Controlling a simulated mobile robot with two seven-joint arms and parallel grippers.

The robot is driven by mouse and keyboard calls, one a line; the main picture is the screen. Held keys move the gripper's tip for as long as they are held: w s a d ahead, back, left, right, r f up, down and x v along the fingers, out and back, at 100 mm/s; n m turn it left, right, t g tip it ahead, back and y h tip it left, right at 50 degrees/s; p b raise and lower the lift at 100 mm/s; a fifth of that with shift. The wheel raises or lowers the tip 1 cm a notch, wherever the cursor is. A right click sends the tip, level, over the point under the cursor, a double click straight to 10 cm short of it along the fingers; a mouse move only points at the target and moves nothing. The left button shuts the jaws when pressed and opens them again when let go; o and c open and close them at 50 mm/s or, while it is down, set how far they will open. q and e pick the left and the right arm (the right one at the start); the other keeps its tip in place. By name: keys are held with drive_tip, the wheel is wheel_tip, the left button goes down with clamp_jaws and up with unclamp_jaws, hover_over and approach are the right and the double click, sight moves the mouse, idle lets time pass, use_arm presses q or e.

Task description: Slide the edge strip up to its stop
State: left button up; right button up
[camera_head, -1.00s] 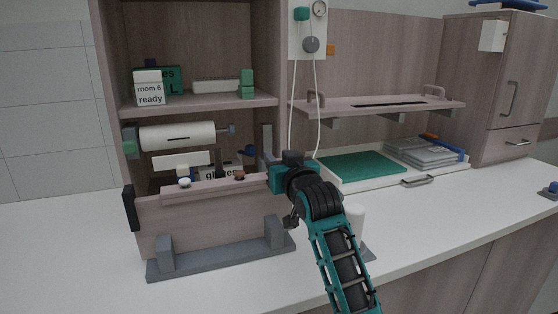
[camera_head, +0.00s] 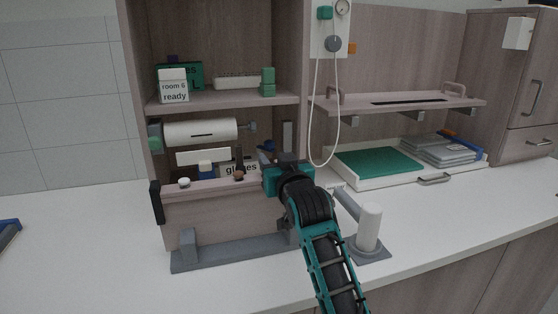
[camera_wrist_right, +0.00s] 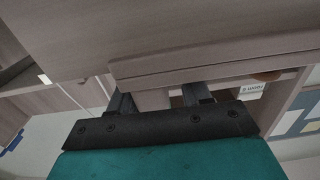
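The edge strip (camera_head: 212,184) is a thin wooden rail along the top of an upright wooden panel (camera_head: 218,220). It carries a white knob (camera_head: 184,183) and a brown knob (camera_head: 238,175). Its left end lies close to the black stop (camera_head: 156,202) at the panel's left end; I cannot tell whether they touch. My right gripper (camera_head: 275,180) is at the strip's right end. In the right wrist view its fingers (camera_wrist_right: 160,100) are apart, and the strip (camera_wrist_right: 220,68) crosses over their hidden tips. Any hold is unclear. My left gripper is out of view.
The panel stands in a grey holder (camera_head: 215,257) on the white counter (camera_head: 90,255). A white post (camera_head: 369,226) stands right of my right arm. Shelves (camera_head: 220,103) with boxes and a roll (camera_head: 200,132) are behind. A white tray (camera_head: 400,180) is at the back right.

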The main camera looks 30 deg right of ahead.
drive_tip(key=shift+o, duration=0.5)
drive_tip(key=v, duration=1.3)
drive_tip(key=shift+w, duration=0.1)
